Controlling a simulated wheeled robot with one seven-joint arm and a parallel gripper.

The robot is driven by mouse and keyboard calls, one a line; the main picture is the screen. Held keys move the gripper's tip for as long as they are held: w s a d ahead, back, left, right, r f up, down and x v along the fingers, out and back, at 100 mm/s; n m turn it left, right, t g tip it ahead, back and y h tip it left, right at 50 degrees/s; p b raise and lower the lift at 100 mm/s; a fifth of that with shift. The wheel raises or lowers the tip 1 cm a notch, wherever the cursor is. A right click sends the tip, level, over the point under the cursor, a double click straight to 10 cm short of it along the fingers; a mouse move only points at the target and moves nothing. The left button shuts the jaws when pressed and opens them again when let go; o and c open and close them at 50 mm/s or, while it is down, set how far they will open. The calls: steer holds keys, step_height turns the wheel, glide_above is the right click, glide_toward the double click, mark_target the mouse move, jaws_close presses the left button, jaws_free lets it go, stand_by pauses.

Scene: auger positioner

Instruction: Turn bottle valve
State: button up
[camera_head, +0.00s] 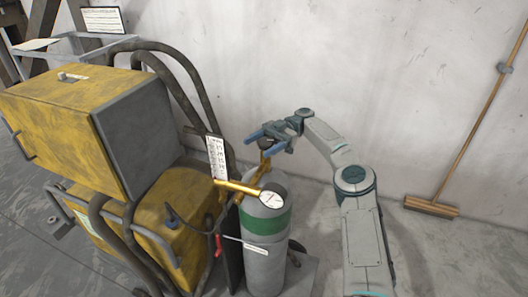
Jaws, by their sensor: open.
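A grey gas bottle (267,277) with a green band stands upright on a low plate, right of the yellow machine. A brass valve (264,154) rises from its top, partly hidden by my gripper. A brass regulator tube (237,187) with a round white gauge (271,199) sticks out at the front of the bottle top. My gripper (262,137) is open, its two blue fingers pointing left, just above or around the top of the valve. I cannot tell whether the fingers touch it.
A worn yellow machine (62,103) with dark bent tubes fills the left. A white tag (217,158) hangs beside the bottle, and a red handle (218,245) is low in front. A broom (432,207) leans on the pale wall at right. Floor between broom and bottle is clear apart from my arm.

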steer(key=shift+f+m+t+y+b, duration=0.3)
steer(key=shift+f+b, duration=0.05)
steer(key=shift+b, duration=1.25)
steer(key=m+t+y+b, duration=0.1)
steer(key=b, duration=0.2)
